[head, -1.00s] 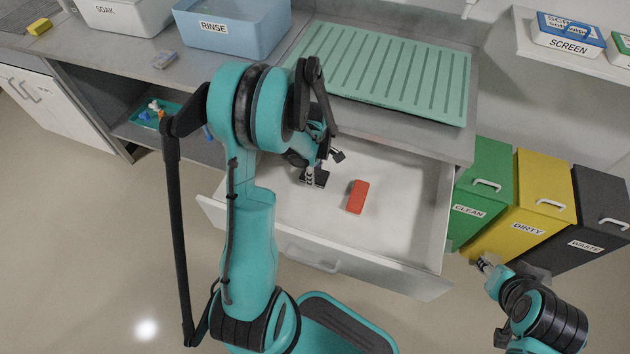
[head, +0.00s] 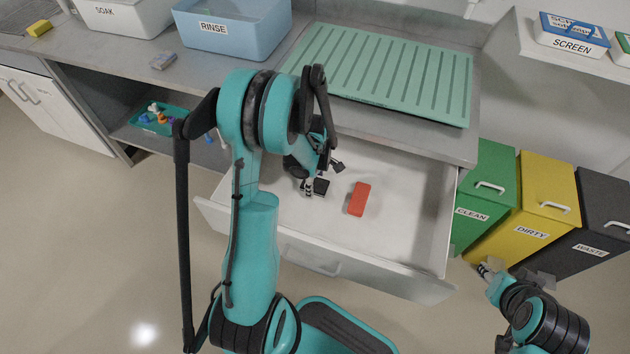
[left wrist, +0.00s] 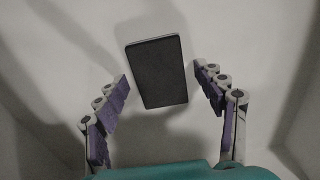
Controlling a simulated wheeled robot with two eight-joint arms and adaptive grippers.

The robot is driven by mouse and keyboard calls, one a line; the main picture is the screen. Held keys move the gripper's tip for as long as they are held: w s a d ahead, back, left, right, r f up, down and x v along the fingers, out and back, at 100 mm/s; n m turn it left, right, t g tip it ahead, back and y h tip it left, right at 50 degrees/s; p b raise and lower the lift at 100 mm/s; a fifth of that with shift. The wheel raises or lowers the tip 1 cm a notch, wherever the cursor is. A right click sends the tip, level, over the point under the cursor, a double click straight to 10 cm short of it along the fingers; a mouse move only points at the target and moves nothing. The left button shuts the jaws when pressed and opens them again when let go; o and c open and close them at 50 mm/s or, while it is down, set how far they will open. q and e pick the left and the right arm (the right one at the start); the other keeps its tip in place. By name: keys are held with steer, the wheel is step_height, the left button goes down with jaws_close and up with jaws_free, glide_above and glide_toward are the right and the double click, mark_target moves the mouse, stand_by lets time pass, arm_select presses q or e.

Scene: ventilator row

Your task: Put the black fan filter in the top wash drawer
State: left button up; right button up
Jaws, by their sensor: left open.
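The black fan filter (left wrist: 157,72) lies flat on the white floor of the open drawer (head: 400,215). In the head view the filter (head: 322,188) is partly hidden by my left gripper (head: 322,178). In the left wrist view my left gripper (left wrist: 162,90) is open, with one finger on each side of the filter's near half and a gap on both sides. A red block (head: 359,199) lies in the drawer, to the right of the filter. My right gripper (head: 487,268) is low at the right, outside the drawer, in front of the bins; its fingers are too small to read.
A green ribbed drying mat (head: 385,72) lies on the counter above the drawer. The blue RINSE tub (head: 240,35) and white SOAK tub (head: 120,18) stand at left. Green (head: 486,165), yellow (head: 545,180) and dark (head: 604,190) bins stand at right.

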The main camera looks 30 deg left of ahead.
mark_target(315, 184)
arm_select(q)
step_height(315, 184, up, 12)
steer(key=p, duration=0.5)
steer(key=s+d+r+m+t, duration=0.3)
steer(key=s+d+r+m, duration=0.2)
steer(key=m, duration=0.5)
steer(key=s+d+r+m+t, duration=0.4)
steer(key=s+d+r+m, duration=0.2)
steer(key=d+r+m, duration=0.4)
steer(key=shift+r+m, duration=0.2)
steer(key=shift+m, duration=0.1)
arm_select(e)
steer(key=shift+r, duration=2.5)
arm_select(q)
steer(key=shift+s, duration=0.1)
arm_select(e)
steer(key=shift+a, duration=0.1)
